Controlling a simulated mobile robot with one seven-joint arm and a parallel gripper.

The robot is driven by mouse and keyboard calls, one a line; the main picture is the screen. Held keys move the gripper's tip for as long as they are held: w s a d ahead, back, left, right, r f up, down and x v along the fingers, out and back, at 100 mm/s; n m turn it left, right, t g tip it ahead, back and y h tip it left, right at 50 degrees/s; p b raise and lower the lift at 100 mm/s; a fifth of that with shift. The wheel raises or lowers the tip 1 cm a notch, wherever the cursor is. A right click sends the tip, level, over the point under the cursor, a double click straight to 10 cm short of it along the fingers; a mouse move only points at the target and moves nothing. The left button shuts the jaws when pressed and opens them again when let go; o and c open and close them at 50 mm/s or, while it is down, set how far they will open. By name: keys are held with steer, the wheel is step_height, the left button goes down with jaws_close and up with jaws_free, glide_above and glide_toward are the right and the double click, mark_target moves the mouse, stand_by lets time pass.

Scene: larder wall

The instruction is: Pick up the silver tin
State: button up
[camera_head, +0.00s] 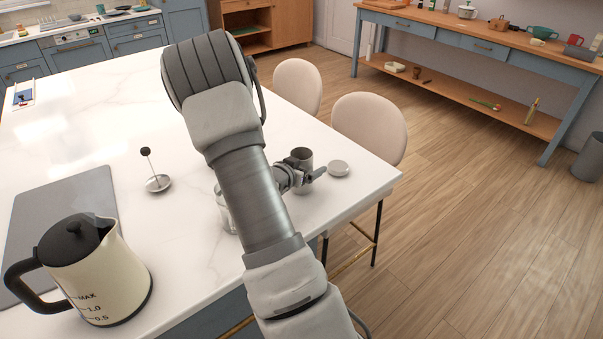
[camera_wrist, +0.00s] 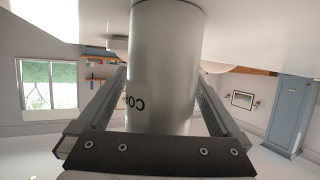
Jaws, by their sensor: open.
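The silver tin (camera_head: 301,157) stands upright on the white counter, near its right edge, with its open top showing. My gripper (camera_head: 305,176) is at the tin, and my arm hides part of this spot in the head view. In the wrist view the picture is upside down, and the tin (camera_wrist: 165,60) with dark letters fills the space between the two open fingers. One finger is on each side of it; I cannot tell whether they touch it. A round pale lid (camera_head: 339,168) lies on the counter just right of the tin.
A glass jar (camera_head: 226,215) stands partly behind my arm. A plunger (camera_head: 157,182) lies left of it. A cream kettle (camera_head: 90,270) is at the front left near a grey mat (camera_head: 50,215). Two pale chairs (camera_head: 370,128) stand along the counter's right edge.

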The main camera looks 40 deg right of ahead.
mark_target(308, 153)
steer(key=shift+d, duration=0.1)
steer(key=shift+c, duration=0.2)
steer(key=c, duration=1.4)
steer(key=shift+c, duration=0.2)
steer(key=shift+r, duration=0.45)
steer(key=r, duration=0.3)
steer(key=shift+s+d+r, duration=0.1)
steer(key=shift+s+r, duration=0.1)
steer(key=shift+r, duration=0.15)
steer(key=s+d+r, duration=0.4)
steer(key=s+r, duration=0.2)
steer(key=s, duration=0.4)
steer(key=shift+s+r, duration=0.2)
steer(key=shift+s, duration=0.05)
steer(key=shift+s+a, duration=0.1)
